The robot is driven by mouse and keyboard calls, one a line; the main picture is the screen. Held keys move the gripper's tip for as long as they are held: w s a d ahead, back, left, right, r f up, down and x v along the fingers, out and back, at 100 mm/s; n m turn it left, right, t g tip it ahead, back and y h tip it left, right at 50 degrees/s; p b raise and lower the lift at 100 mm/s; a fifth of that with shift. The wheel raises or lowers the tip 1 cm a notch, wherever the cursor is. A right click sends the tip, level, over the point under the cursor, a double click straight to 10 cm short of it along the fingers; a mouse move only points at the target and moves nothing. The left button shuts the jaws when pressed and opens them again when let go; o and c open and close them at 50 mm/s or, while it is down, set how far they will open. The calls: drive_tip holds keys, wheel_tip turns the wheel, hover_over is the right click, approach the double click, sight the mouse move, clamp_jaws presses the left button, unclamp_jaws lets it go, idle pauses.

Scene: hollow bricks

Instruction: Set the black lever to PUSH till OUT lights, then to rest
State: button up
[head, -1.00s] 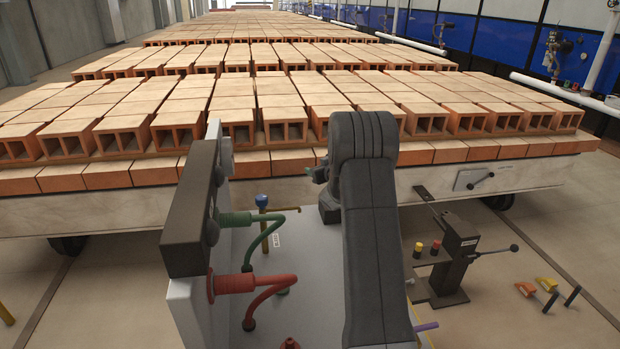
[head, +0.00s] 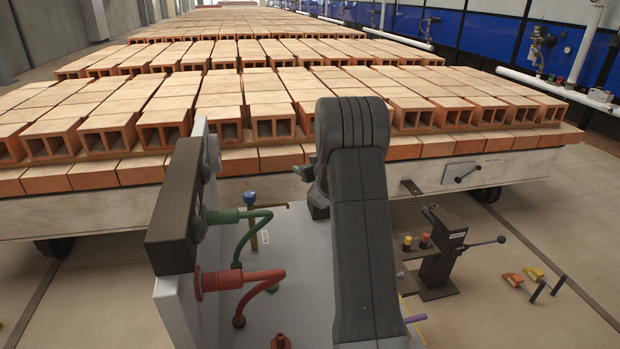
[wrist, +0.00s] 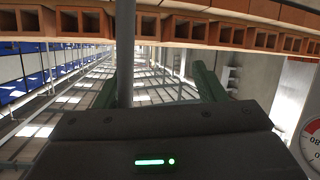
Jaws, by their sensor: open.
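A black lever (head: 484,243) with a round knob sticks out to the right from a dark pedestal (head: 437,266) on the floor at right. A small label on the pedestal is too small to read. Beside it stand a yellow-topped (head: 407,240) and a red-topped (head: 425,239) button or lamp; I cannot tell whether either is lit, nor which is OUT. My gripper (head: 304,171) is mostly hidden behind my arm, left of and apart from the lever. In the wrist view, my gripper's green fingers (wrist: 157,85) stand wide apart with nothing held; the lever is not visible there.
A long kiln car (head: 90,214) loaded with hollow bricks (head: 272,118) crosses ahead. Its side bears a plate with another small dark handle (head: 467,172).

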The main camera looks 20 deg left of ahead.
drive_tip(key=r+b+v, duration=0.1)
drive_tip(key=v, duration=0.8)
drive_tip(key=shift+a, duration=0.15)
drive_tip(key=s+d+f+b, duration=0.1)
drive_tip(key=s+d+b, duration=0.2)
drive_tip(key=s+d, duration=0.8)
drive_tip(key=shift+d+f, duration=0.25)
drive_tip(key=shift+d, duration=1.15)
drive_tip(key=shift+s, duration=0.1)
